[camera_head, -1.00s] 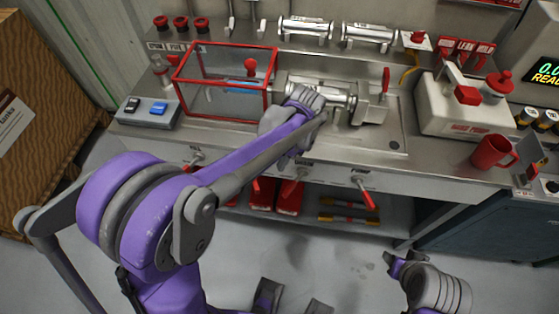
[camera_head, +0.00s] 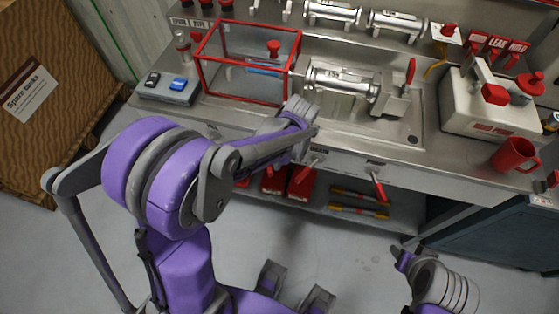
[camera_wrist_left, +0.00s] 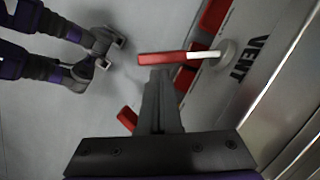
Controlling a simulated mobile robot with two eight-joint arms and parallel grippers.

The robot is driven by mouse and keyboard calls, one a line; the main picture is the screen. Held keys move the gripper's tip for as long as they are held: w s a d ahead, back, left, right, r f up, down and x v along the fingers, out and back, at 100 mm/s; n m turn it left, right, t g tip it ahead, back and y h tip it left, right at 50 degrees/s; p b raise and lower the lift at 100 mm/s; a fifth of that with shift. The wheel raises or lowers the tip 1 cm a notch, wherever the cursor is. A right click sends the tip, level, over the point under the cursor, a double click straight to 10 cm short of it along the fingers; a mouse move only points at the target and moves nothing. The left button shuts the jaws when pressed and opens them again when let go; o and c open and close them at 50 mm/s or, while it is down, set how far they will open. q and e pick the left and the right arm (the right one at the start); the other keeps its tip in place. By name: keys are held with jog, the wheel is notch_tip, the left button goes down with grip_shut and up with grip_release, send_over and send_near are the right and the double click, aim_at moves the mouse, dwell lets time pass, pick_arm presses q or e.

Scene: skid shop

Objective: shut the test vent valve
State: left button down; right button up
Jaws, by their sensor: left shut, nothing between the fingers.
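The vent valve's lever (camera_wrist_left: 165,57) shows in the left wrist view, with a red grip and a pale shank running to a round pivot on the bench front, beside the word VENT. The lever points left from its pivot in that picture. My left gripper (camera_wrist_left: 160,74) is shut and empty, its fingertips right beside the lever's red grip; whether they touch cannot be told. In the head view my left gripper (camera_head: 304,138) is at the bench front edge and partly hides the valve there. My right gripper (camera_head: 400,258) is low at the right, apart from the bench; its jaws are unclear.
Another red-handled lever (camera_head: 377,186) is on the bench front to the right. Red cases (camera_head: 302,183) sit on the shelf below. On the bench are a red-framed clear box (camera_head: 247,100), a metal cylinder (camera_head: 342,80), a hand pump (camera_head: 485,110) and a red mug (camera_head: 514,155).

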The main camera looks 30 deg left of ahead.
pick_arm(q)
jog(key=shift+s+a+m, duration=0.1)
jog(key=shift+s+m, duration=0.15)
jog(key=shift+m, duration=0.05)
jog(key=shift+s+a+m, duration=0.15)
jog(key=shift+m, duration=0.15)
jog(key=shift+s+a+m+t+y+b, duration=0.35)
jog(key=shift+s+m+b, duration=0.2)
jog(key=shift+m, duration=0.45)
jog(key=shift+s+a+m+t+b, duration=0.2)
jog(key=shift+s+a+m, duration=0.2)
jog(key=shift+a+m, duration=0.5)
jog(key=shift+s+a+m+t+b, duration=0.15)
jog(key=shift+s+a+m+t, duration=0.15)
jog(key=shift+a+m, duration=0.6)
jog(key=shift+s+a+m+t+b, duration=0.2)
jog(key=shift+s+a+m, duration=0.25)
jog(key=shift+a+m, duration=0.45)
